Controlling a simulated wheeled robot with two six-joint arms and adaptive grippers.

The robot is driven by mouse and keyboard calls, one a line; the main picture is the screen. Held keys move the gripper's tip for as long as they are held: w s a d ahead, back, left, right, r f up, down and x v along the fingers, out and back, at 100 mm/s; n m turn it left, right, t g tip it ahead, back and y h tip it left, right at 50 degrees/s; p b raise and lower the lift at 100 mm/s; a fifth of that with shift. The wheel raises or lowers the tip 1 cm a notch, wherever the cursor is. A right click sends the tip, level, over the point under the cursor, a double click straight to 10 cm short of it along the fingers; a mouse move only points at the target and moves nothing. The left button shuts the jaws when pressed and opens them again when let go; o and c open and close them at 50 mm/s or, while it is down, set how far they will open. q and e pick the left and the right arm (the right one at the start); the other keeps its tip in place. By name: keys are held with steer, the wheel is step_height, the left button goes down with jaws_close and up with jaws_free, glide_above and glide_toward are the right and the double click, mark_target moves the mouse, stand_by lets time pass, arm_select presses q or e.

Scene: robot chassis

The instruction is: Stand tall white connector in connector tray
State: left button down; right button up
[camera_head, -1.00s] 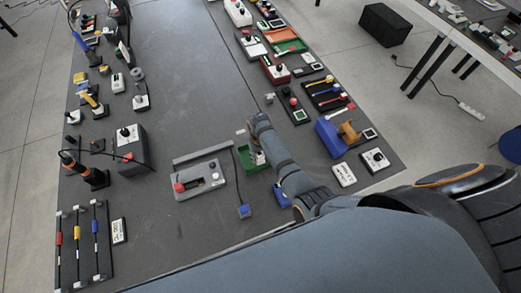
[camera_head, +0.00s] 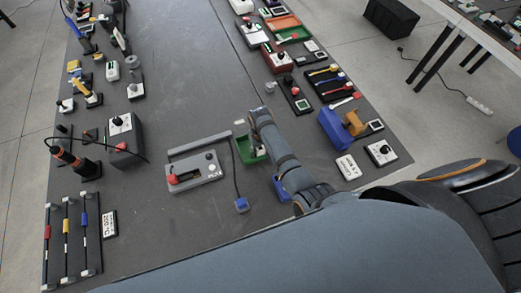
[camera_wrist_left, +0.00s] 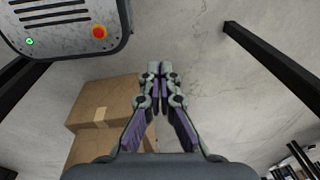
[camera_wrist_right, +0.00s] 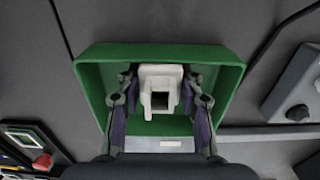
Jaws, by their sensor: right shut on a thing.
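The tall white connector (camera_wrist_right: 158,78) is between the fingers of my right gripper (camera_wrist_right: 160,78) in the right wrist view. It has a dark square opening. The gripper is shut on it, inside the outline of the green connector tray (camera_wrist_right: 160,52). I cannot tell whether the connector touches the tray floor. In the head view the green tray (camera_head: 242,150) is partly hidden by my right arm, and the connector shows only as a small pale patch. My left gripper (camera_wrist_left: 160,69) is shut and empty in the left wrist view, away from the table.
A blue holder (camera_head: 334,131) and white blocks stand to the right. The table's middle (camera_head: 190,75) is clear.

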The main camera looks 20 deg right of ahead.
mark_target(260, 149)
steer(key=o, duration=1)
steer(key=shift+w+f, duration=0.1)
steer(key=shift+f, duration=0.05)
steer(key=shift+o, duration=0.8)
steer(key=shift+r, duration=0.45)
step_height(260, 149, up, 7)
steer(key=p, duration=0.8)
steer(key=shift+f, duration=0.1)
arm_select(q)
step_height(260, 149, up, 8)
steer(key=shift+w, duration=0.3)
arm_select(e)
steer(key=shift+r, duration=2.4)
